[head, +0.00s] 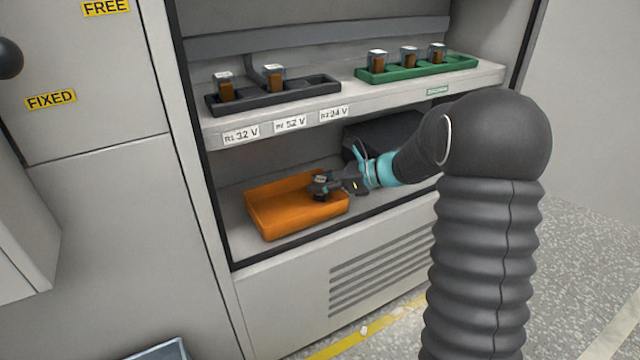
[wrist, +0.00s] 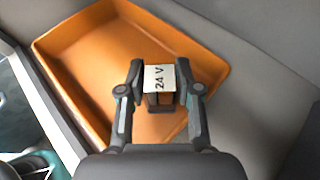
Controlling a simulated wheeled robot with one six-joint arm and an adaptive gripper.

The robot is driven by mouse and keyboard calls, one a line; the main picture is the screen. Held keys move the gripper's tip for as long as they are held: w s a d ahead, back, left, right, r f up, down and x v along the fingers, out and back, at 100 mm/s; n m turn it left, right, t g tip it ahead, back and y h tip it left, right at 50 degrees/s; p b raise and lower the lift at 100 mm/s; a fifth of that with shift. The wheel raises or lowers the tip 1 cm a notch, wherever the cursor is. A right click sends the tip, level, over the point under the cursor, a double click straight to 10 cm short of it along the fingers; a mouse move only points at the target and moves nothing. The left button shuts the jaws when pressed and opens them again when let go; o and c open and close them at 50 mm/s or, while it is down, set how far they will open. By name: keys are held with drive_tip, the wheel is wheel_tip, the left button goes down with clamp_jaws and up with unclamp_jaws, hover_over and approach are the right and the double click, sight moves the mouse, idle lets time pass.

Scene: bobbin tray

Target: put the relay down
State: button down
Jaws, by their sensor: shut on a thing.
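A relay (wrist: 160,79) with a white top marked "24 V" sits between the fingers of my gripper (wrist: 162,92) in the wrist view. My gripper is shut on it. In the head view my gripper (head: 322,187) is over the right part of an orange tray (head: 272,232) on the lower shelf. The tray (wrist: 70,45) looks otherwise empty in the wrist view. I cannot tell whether the relay touches the tray floor.
On the upper shelf, a black tray (head: 290,100) holds two relays and a green tray (head: 420,70) holds three. Labels for 12 V, 52 V or similar, and 24 V mark the shelf edge (head: 290,123). A dark box (head: 385,132) stands behind my gripper.

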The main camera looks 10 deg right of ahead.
drive_tip(key=shift+f, duration=0.1)
drive_tip(key=c, duration=1.1)
unclamp_jaws()
